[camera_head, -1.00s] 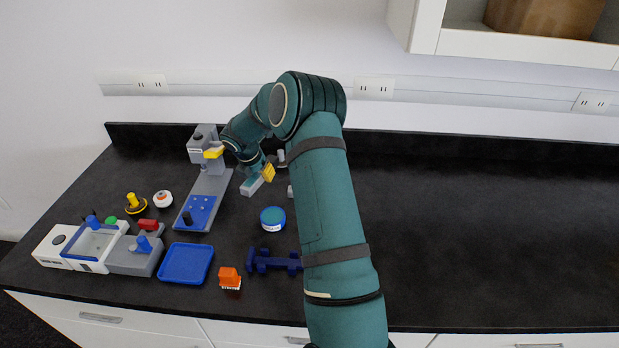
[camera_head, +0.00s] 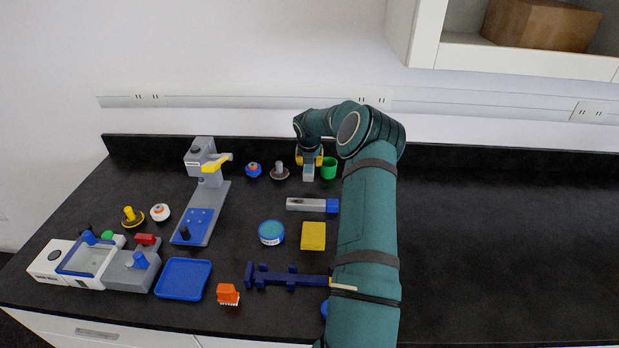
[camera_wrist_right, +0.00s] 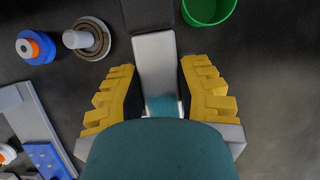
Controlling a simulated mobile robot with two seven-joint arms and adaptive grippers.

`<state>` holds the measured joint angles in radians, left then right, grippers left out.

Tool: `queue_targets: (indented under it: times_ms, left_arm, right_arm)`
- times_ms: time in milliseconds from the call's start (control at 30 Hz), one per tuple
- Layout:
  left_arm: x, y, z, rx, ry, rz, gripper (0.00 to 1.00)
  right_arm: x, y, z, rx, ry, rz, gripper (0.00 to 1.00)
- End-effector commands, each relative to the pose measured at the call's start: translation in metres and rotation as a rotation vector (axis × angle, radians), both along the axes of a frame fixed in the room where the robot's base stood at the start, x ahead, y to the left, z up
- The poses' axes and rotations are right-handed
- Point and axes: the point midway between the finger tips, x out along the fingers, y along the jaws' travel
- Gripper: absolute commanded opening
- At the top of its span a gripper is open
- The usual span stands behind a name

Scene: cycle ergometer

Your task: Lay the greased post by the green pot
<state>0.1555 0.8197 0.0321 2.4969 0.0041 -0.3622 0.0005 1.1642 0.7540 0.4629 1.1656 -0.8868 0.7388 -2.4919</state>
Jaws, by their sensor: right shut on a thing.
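My right gripper (camera_head: 309,159) is at the back of the bench, just left of the green pot (camera_head: 328,168). It is shut on a pale grey post (camera_head: 308,173). In the right wrist view the post (camera_wrist_right: 154,65) lies between the yellow-padded fingers (camera_wrist_right: 158,95), with a dark far end and a teal patch near the fingers. The green pot also shows at the top of that view (camera_wrist_right: 208,8), right of the post and apart from it. Whether the post touches the bench is unclear. My left gripper is not in view.
A knob with a dark round base (camera_head: 279,172) and a blue knob (camera_head: 253,170) stand left of the gripper. A grey bar with a blue end (camera_head: 305,204), a yellow block (camera_head: 313,236) and a teal-lidded tin (camera_head: 271,233) lie nearer. The bench right of my arm is clear.

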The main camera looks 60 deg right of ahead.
Motion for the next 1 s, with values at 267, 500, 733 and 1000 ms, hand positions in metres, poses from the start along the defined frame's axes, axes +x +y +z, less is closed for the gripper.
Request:
queue_targets:
  times_ms: [267,500,733,1000]
  left_arm:
    - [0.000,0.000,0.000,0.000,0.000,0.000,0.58]
    - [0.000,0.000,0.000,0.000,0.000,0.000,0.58]
    - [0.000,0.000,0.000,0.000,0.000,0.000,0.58]
    - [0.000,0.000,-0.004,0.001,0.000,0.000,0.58]
  right_arm:
    - [0.000,0.000,-0.032,0.001,0.000,-0.001,0.00]
    - [0.000,0.000,-0.060,0.000,0.001,0.000,0.00]
    - [0.000,0.000,-0.060,-0.001,-0.001,-0.001,0.00]
    - [0.001,0.000,-0.067,-0.001,-0.001,-0.001,0.00]
